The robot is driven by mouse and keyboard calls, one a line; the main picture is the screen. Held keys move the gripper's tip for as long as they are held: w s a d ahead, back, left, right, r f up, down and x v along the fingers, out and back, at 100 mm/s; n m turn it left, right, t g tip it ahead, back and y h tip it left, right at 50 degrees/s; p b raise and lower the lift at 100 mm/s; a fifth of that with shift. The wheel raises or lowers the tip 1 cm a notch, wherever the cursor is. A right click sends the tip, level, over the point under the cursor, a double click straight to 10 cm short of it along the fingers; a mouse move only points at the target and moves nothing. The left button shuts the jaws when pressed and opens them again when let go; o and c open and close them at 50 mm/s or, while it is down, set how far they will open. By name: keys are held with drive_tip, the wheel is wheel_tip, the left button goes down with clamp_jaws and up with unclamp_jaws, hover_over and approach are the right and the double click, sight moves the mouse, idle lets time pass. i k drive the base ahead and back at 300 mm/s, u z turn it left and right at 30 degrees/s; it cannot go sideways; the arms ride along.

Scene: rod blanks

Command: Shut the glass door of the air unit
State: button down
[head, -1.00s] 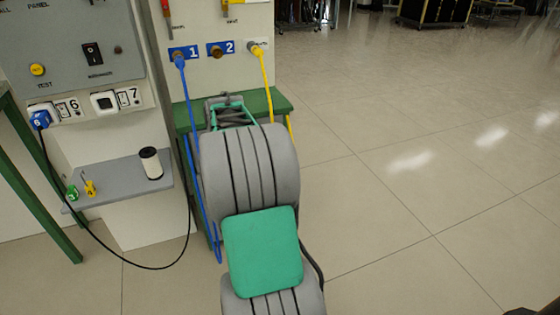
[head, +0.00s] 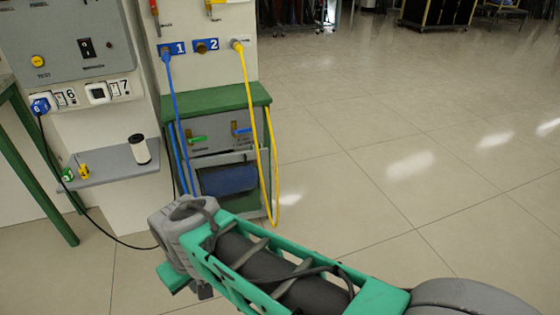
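The air unit is a green-framed cabinet (head: 215,101) below the white panel with sockets 1 and 2. Its open-looking front shows a green-handled valve, a blue-handled valve (head: 241,131) and a dark blue cylinder (head: 228,179). A grey bar crosses the front above the cylinder. I cannot clearly make out the glass door or how far it is open. My green and grey arm reaches from the lower right to in front of the cabinet's lower left.
A blue hose (head: 177,115) and a yellow hose (head: 249,110) hang from the panel past the cabinet front. A grey shelf (head: 112,168) with a white roll (head: 139,149) stands at left, with a black cable below it. The tiled floor at right is clear.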

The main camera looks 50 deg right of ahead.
sight(216, 160)
drive_tip(key=z, duration=1.85)
drive_tip(key=i, duration=1.2)
drive_tip(key=u, duration=2.1)
